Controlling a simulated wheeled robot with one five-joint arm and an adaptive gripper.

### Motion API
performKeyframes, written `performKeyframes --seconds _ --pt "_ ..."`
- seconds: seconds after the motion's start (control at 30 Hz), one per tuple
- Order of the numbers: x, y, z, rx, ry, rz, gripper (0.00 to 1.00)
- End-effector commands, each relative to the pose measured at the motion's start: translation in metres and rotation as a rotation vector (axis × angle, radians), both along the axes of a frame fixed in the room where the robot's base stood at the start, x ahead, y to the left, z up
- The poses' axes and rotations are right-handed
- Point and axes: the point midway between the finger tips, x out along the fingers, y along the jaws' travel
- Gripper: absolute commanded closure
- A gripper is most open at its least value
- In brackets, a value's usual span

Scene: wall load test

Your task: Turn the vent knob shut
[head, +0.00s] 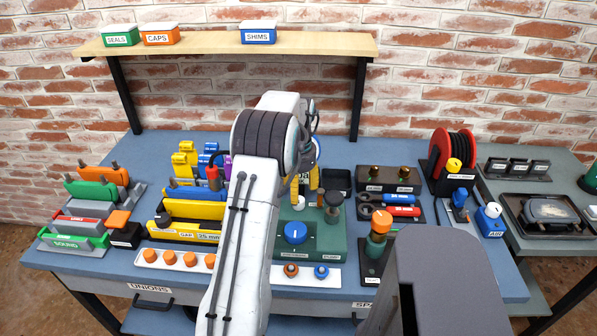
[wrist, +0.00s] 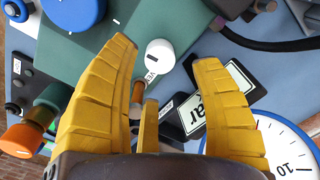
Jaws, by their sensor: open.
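A small white knob (wrist: 159,54) with a black mark on its top stands on a green fixture (wrist: 130,50). In the head view the white knob (head: 298,203) shows on the green fixture (head: 328,240), behind the large blue knob. My gripper (wrist: 166,50) is open, and the knob shows between its yellow fingertips, with no clear contact. In the head view the gripper (head: 305,192) points down just above the knob. My arm hides part of the fixture's left side.
A blue-rimmed gauge (wrist: 285,150) sits near my right finger. An orange-topped post (head: 381,222) stands to the right. Colored blocks crowd the left.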

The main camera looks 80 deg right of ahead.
Motion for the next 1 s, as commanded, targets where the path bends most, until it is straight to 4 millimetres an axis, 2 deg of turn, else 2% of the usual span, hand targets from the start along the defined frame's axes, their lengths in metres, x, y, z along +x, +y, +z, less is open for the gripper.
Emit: performKeyframes --seconds 0.2,0.4,0.6,0.9,0.93,1.0 --pt "0.000 -0.001 0.037 -0.004 0.000 0.000 0.41" --pt "0.000 0.000 0.059 -0.001 0.001 0.000 0.41" --pt "0.000 0.000 0.069 0.001 0.000 0.000 0.41" --pt "0.000 0.000 0.070 0.001 0.000 0.000 0.41" --pt "0.000 0.000 0.070 0.001 0.000 0.000 0.39" --pt "0.000 0.000 0.071 0.001 0.000 0.000 0.45"
